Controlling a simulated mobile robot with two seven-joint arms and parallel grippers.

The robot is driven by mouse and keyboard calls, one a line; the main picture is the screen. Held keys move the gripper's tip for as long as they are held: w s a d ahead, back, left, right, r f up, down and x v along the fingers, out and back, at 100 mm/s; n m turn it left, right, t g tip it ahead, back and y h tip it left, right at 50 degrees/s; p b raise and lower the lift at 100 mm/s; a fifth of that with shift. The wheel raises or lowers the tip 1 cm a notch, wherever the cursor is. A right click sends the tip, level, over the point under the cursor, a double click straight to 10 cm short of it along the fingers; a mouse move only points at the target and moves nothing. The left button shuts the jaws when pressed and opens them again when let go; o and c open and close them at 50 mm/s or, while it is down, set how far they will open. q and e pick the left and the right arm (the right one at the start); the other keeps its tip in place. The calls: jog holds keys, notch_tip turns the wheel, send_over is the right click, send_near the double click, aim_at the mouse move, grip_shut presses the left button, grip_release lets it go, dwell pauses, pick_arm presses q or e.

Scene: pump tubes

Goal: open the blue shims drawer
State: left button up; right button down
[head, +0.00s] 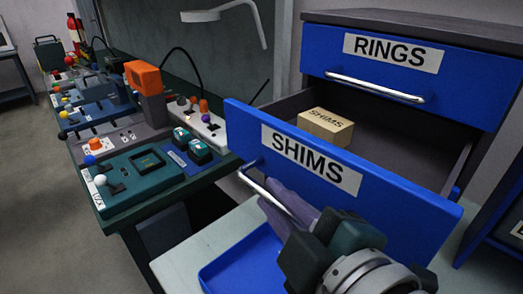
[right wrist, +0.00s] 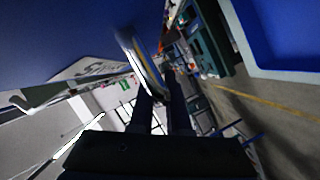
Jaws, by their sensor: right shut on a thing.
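The blue SHIMS drawer (head: 385,208) stands pulled out of its cabinet, with its inside showing. A tan box labelled SHIMS (head: 327,127) sits in it. My right gripper (head: 278,200) is at the front of the drawer, shut on its silver bar handle (head: 256,185). The right part of the handle is hidden behind the gripper. In the right wrist view the fingers of my right gripper (right wrist: 158,98) meet the handle (right wrist: 143,62), and the blue drawer front (right wrist: 70,35) fills the upper left. My left gripper is not in view.
The blue RINGS drawer (head: 420,75) above is closed. A blue tray (head: 235,265) lies on a pale surface (head: 185,262) below the open drawer. A workbench (head: 140,203) with switches, coloured knobs and fixtures runs along the left. Open floor (head: 50,215) lies further left.

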jog(key=c, duration=0.9)
grip_release()
jog(key=shift+s, duration=0.1)
jog(key=v, duration=0.9)
jog(key=shift+s+d+r, duration=0.1)
jog(key=shift+s+d, duration=0.1)
jog(key=shift+s, duration=0.15)
